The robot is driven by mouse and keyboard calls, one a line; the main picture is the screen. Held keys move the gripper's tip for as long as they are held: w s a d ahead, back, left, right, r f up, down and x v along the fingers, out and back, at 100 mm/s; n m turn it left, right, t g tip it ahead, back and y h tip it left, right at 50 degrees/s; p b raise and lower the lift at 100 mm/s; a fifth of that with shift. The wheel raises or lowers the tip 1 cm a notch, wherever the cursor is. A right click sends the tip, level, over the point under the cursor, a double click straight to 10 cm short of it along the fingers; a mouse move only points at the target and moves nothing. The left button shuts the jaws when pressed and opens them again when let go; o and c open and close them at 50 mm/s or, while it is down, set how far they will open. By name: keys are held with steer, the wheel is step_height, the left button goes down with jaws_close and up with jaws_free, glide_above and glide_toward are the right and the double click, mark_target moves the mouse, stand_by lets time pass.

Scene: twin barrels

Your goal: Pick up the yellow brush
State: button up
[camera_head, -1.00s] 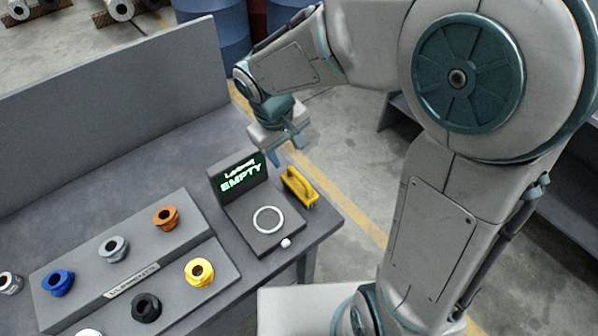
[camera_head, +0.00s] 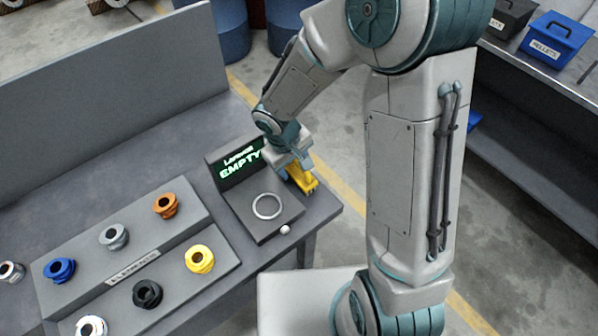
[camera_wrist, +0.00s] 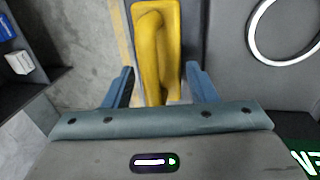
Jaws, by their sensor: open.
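The yellow brush (camera_head: 301,178) lies near the table's right edge, beside the dark device with the screen. In the wrist view the brush (camera_wrist: 157,50) runs lengthwise from the top of the picture down between my fingers. My gripper (camera_head: 292,172) is over the brush's far end and partly hides it. In the wrist view my gripper (camera_wrist: 160,88) is open, with one blue finger on each side of the brush. Gaps show between the brush and both fingers.
The device with a green "EMPTY" screen (camera_head: 240,166) and a white ring (camera_head: 267,206) stands close to the left of my gripper. A stepped rack (camera_head: 190,243) with several coloured fittings is further left. The table edge (camera_head: 325,218) drops to open floor at right.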

steer(key=shift+f, duration=0.45)
steer(key=c, duration=0.8)
steer(key=shift+r, duration=0.1)
steer(key=shift+r, duration=0.6)
steer(key=r, duration=0.2)
steer(key=d+r, duration=0.1)
steer(key=shift+s+r, duration=0.2)
steer(key=shift+s, duration=0.1)
steer(key=s+d+r, duration=0.4)
steer(key=s+d, duration=0.1)
steer(key=s+d+r, duration=0.2)
steer(key=shift+s+d+r+p, duration=0.15)
steer(key=shift+s+p, duration=0.15)
steer(key=shift+s, duration=0.1)
